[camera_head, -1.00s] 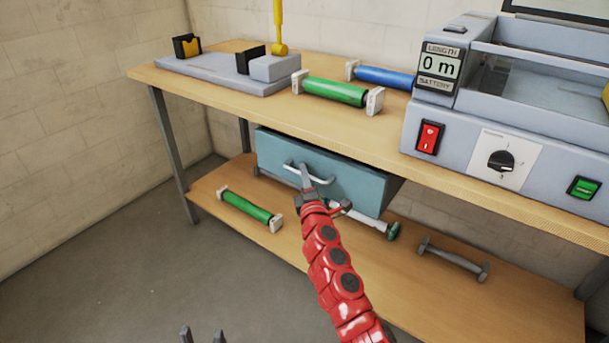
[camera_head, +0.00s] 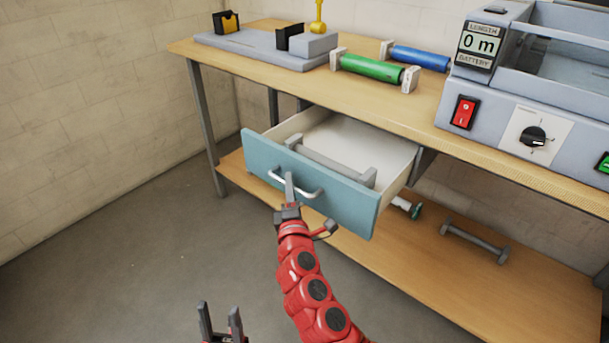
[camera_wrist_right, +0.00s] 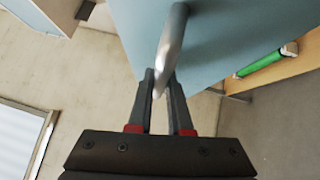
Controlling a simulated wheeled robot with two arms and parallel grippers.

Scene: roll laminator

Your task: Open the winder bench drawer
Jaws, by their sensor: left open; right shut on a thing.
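The winder bench drawer (camera_head: 350,208) has a teal front and is pulled well out from under the bench top. A grey bar with end blocks (camera_head: 328,161) lies inside it. My right gripper (camera_head: 290,190) is shut on the drawer's silver handle (camera_head: 312,193). In the right wrist view the handle (camera_wrist_right: 172,45) passes between the two fingers (camera_wrist_right: 160,100), close against the teal front (camera_wrist_right: 220,35). My left gripper (camera_head: 220,322) is open and empty, low at the bottom of the head view, over the floor and apart from the bench.
The bench top (camera_head: 420,110) carries a grey stand (camera_head: 250,45), a green roller (camera_head: 372,68), a blue roller (camera_head: 420,58) and the laminator (camera_head: 500,110). A grey bar (camera_head: 475,241) lies on the lower shelf (camera_head: 450,280). The floor at left is clear.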

